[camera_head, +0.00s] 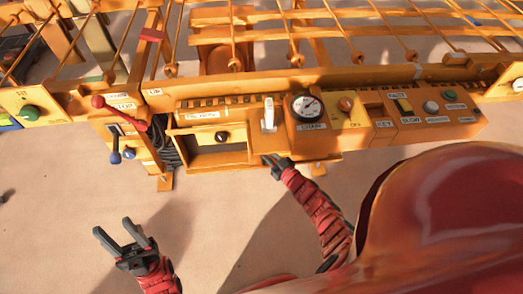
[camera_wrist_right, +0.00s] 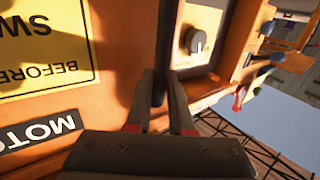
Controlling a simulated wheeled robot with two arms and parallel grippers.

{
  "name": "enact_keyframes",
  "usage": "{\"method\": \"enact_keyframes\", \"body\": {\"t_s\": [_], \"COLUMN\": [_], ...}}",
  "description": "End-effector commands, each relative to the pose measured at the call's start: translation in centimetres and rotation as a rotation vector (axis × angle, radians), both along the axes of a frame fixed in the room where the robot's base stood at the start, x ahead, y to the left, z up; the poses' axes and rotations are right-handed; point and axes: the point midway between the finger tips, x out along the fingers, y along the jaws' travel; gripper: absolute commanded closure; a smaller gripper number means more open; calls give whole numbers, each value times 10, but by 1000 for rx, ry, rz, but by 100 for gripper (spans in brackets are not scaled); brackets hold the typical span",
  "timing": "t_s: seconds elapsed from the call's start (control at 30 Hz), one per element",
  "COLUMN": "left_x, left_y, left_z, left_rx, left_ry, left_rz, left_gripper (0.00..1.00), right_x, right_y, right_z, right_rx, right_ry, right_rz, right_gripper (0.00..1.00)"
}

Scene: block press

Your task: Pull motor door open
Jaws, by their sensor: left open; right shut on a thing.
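The motor door (camera_wrist_right: 105,112) shows in the right wrist view as an orange panel with a partly cut-off "MOTO" label (camera_wrist_right: 40,130) and a yellow warning sign (camera_wrist_right: 45,45). My right gripper (camera_wrist_right: 160,85) is shut on a dark upright bar (camera_wrist_right: 160,45) that looks like the door's handle. In the head view my right gripper (camera_head: 268,159) is at the lower front edge of the orange console, where the door's face is hidden from above. My left gripper (camera_head: 112,225) is open and empty over the floor, apart from the console.
A red-knobbed lever (camera_head: 118,110) and blue-knobbed levers (camera_head: 122,155) stand left. The floor (camera_head: 60,180) in front is clear.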

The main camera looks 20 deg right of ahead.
Motion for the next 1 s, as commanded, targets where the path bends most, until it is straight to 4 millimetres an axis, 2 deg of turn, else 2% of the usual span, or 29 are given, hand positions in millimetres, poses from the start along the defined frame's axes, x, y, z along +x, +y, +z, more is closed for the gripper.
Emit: {"method": "enact_keyframes", "body": {"t_s": [0.1,0.13,0.2,0.57,0.67,0.77,1.0], "left_x": [0,0,0,0,0,0,0], "left_y": [0,0,0,0,0,0,0], "left_z": [0,0,0,2,5,9,19], "left_rx": [0,0,0,0,0,0,0], "left_ry": [0,0,0,0,0,0,0], "left_rz": [0,0,0,0,0,0,0], "left_gripper": [50,50,50,50,50,50,50], "right_x": [-1,-1,-1,-5,-18,-39,-102], "right_y": [0,0,0,-2,-6,-12,-29], "right_z": [-2,-2,-2,-1,-1,0,0], "right_rx": [-1,-1,-1,-1,-2,-2,-1], "right_ry": [4,4,4,3,6,6,6], "right_rz": [-1,-1,-1,-1,-2,-3,-3], "right_gripper": [100,77,68,68,68,68,68]}}
